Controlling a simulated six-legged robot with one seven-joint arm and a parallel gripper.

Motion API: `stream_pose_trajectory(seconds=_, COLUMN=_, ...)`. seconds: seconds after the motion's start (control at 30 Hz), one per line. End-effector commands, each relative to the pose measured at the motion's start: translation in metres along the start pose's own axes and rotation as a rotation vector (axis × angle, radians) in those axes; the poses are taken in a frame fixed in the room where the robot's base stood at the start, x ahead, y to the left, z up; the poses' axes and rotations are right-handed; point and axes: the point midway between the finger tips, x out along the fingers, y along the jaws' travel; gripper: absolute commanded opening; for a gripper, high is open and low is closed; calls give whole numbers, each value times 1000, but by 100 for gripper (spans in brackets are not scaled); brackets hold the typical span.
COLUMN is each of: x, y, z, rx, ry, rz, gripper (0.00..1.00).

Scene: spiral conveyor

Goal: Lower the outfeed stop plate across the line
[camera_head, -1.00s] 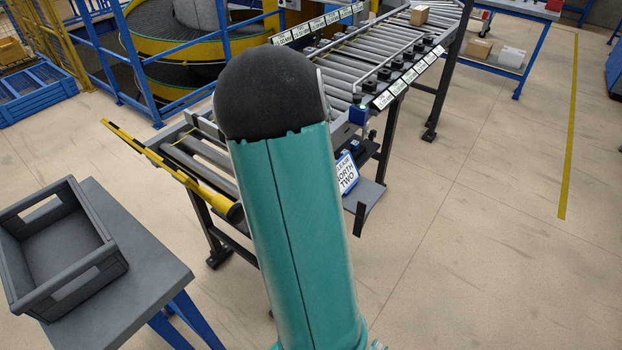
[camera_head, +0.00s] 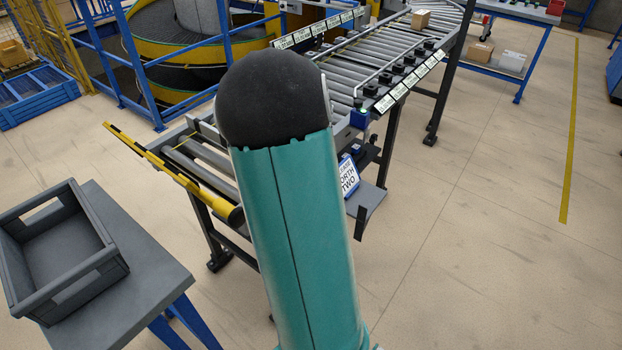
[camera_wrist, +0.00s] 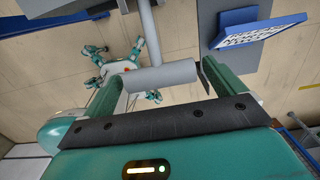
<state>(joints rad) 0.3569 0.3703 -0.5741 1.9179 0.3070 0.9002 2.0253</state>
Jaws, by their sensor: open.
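A long yellow plate with black markings (camera_head: 150,158) lies slantwise at the near end of the roller conveyor, with a yellow tube end at its right. I take it to be the outfeed stop plate. In the wrist view my gripper (camera_wrist: 160,88) is open. A grey T-shaped bar (camera_wrist: 160,77) lies between its fingers, its crosspiece reaching from near one finger to near the other. I cannot tell whether they touch, or how this bar joins the plate. In the head view my arm hides the gripper and part of the conveyor end.
The roller conveyor (camera_head: 350,70) runs to the back with a carton (camera_head: 420,18) on it. A blue-and-white sign (camera_head: 348,178), also in the wrist view (camera_wrist: 240,28), stands close by. A grey crate (camera_head: 75,282) sits on a table at the left. The right floor is clear.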

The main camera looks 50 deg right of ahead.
Motion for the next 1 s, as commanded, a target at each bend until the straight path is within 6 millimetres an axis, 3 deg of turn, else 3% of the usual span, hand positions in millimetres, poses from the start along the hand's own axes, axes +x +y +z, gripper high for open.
stream_pose_trajectory(seconds=0.4, x=-89, y=0, z=1, rx=-2, ry=-5, rz=-4, gripper=95)
stream_pose_trajectory(seconds=0.53, x=-111, y=-1, z=1, rx=1, ry=-6, rz=-4, gripper=95)
stream_pose_trajectory(seconds=0.7, x=-125, y=0, z=0, rx=1, ry=-3, rz=-3, gripper=95)
stream_pose_trajectory(seconds=1.0, x=-126, y=0, z=0, rx=1, ry=-2, rz=-2, gripper=95)
